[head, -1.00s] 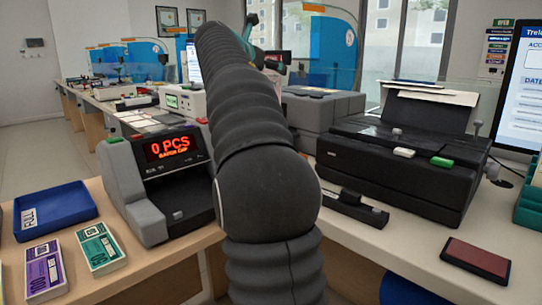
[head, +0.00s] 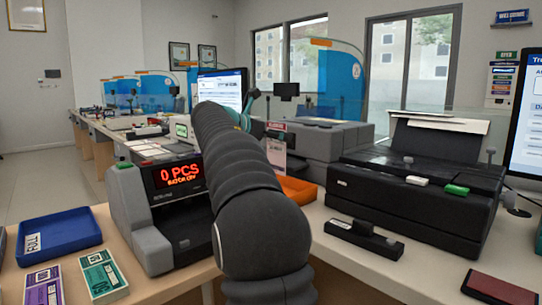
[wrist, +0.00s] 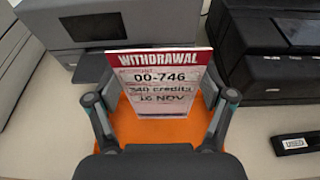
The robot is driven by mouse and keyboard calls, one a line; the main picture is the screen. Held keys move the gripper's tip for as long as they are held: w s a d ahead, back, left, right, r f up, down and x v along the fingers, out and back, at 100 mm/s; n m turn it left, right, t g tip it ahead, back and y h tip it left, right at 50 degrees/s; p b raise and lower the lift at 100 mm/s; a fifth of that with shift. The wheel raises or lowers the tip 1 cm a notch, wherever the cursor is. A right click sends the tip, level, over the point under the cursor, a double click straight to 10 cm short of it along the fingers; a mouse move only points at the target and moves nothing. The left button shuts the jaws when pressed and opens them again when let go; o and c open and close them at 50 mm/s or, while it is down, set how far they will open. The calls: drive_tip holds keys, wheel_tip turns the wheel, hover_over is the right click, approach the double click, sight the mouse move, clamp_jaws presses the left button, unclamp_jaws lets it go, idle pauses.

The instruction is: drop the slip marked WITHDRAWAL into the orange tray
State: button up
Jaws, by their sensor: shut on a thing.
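The slip marked WITHDRAWAL (wrist: 160,80) is a white card with a red heading band. It stands upright between the fingers of my gripper (wrist: 162,98), which is shut on it. In the head view the slip (head: 276,152) hangs beyond the end of my arm. The orange tray (wrist: 203,132) lies behind and below the slip in the wrist view, partly hidden by the slip and gripper. In the head view the tray (head: 298,190) shows to the right of my arm, mostly hidden. The gap between slip and tray is hard to judge.
A black printer (head: 415,190) stands right of the tray, with a small black stamp (head: 364,238) in front. A grey machine (head: 325,140) stands behind the tray. A counting machine (head: 160,205) stands left of my arm, and a blue tray (head: 60,235) lies farther left.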

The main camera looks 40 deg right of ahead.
sight(273, 155)
drive_tip(key=shift+w+a+f+b, duration=0.15)
drive_tip(key=shift+f+b, duration=0.1)
drive_tip(key=shift+f, duration=0.55)
drive_tip(key=shift+w+a+f+b, duration=0.15)
drive_tip(key=shift+f+b, duration=0.1)
drive_tip(key=shift+f, duration=0.5)
drive_tip(key=shift+w+a+f+b, duration=0.15)
drive_tip(key=shift+f+b, duration=0.1)
drive_tip(key=shift+f, duration=0.55)
drive_tip(key=shift+f, duration=0.15)
drive_tip(key=shift+f, duration=0.3)
drive_tip(key=shift+f, duration=0.15)
drive_tip(key=o, duration=0.8)
